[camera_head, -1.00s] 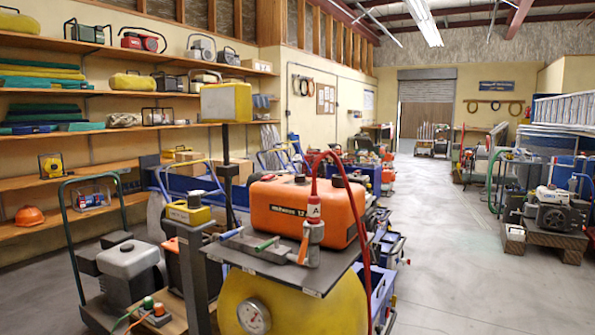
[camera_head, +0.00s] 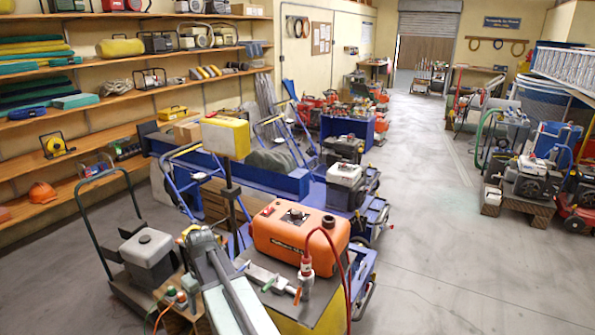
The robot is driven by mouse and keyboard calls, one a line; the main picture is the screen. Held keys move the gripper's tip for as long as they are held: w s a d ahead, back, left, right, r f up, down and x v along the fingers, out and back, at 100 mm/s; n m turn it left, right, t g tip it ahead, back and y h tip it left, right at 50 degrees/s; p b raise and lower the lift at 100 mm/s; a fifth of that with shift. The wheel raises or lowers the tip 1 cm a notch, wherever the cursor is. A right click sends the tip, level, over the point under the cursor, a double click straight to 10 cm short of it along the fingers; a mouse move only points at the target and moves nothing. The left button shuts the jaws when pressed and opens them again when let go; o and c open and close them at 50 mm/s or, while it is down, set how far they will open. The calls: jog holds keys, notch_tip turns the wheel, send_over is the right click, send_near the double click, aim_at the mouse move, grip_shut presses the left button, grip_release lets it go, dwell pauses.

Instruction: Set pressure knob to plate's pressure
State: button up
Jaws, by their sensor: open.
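An orange unit (camera_head: 302,240) marked with dark lettering stands on a flat grey top (camera_head: 322,312) over a yellow body. A dark round knob (camera_head: 295,215) is on its upper face, and another dark cap (camera_head: 328,221) is at its right end. A red and white fitting (camera_head: 306,268) with a red hose (camera_head: 345,270) stands in front of it. I cannot tell which part is the pressure knob, nor read its setting. No plate with a readable pressure shows. I cannot make out my gripper's jaws in this view.
A yellow box (camera_head: 225,137) stands on a dark post left of the orange unit. A grey engine (camera_head: 147,255) on a cart is at left. A long grey bar (camera_head: 232,290) crosses the front. Shelves (camera_head: 150,112) line the left wall.

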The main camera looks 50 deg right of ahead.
jog(key=w+d+r+t+p, duration=0.1)
jog(key=w+d+r+p, duration=0.2)
jog(key=d+r+p, duration=0.8)
jog(key=n+t+p, duration=0.2)
jog(key=p, duration=0.4)
send_near(295, 211)
jog(key=b+x, duration=0.7)
jog(key=x, duration=0.1)
jog(key=shift+f+b, duration=0.4)
jog(key=shift+w+r, duration=0.1)
jog(key=shift+r, duration=0.05)
